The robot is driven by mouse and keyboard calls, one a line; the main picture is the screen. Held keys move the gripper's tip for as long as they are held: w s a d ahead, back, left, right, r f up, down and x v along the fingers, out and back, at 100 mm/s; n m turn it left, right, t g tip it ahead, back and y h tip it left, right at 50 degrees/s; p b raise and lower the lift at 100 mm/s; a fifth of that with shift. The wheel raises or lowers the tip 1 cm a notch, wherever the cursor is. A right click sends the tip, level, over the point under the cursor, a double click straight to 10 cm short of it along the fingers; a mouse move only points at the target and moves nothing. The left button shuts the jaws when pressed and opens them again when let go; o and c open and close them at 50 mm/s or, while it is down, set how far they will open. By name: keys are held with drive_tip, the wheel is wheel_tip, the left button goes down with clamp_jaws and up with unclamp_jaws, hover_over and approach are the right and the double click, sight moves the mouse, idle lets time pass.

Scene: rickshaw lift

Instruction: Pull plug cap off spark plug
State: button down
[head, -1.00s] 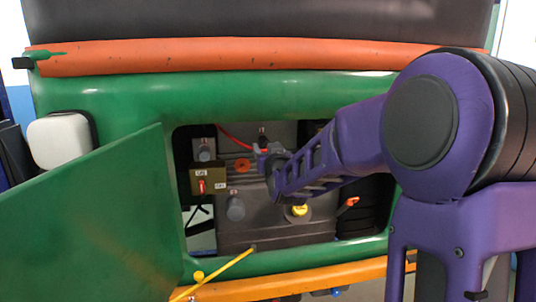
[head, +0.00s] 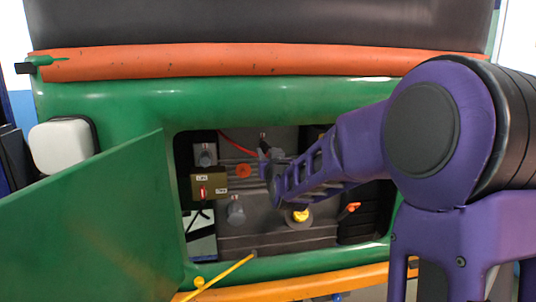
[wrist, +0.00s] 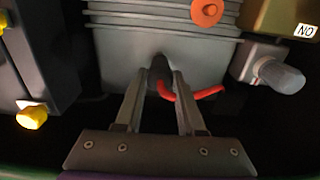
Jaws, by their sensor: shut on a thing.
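The plug cap (wrist: 160,75) is a dark boot with a red wire (wrist: 200,94) coming from it. In the wrist view my gripper (wrist: 163,80) is shut on the cap, with one finger on each side. In the head view my gripper (head: 268,158) is inside the open engine bay, in front of the grey engine block, and the red wire (head: 236,144) runs down to it from the upper left. The gripper mostly hides the cap there. I cannot tell whether the cap still touches the spark plug, which I cannot make out clearly.
A green door (head: 90,220) stands open at the left of the bay. A yellow rod (head: 225,271) crosses the lower edge. A switch box (head: 208,186), a grey knob (head: 236,212), a yellow cap (head: 301,216) and an orange-tipped lever (head: 352,207) surround the gripper closely.

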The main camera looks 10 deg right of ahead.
drive_tip(key=shift+s+b, duration=0.8)
drive_tip(key=shift+s, duration=1.2)
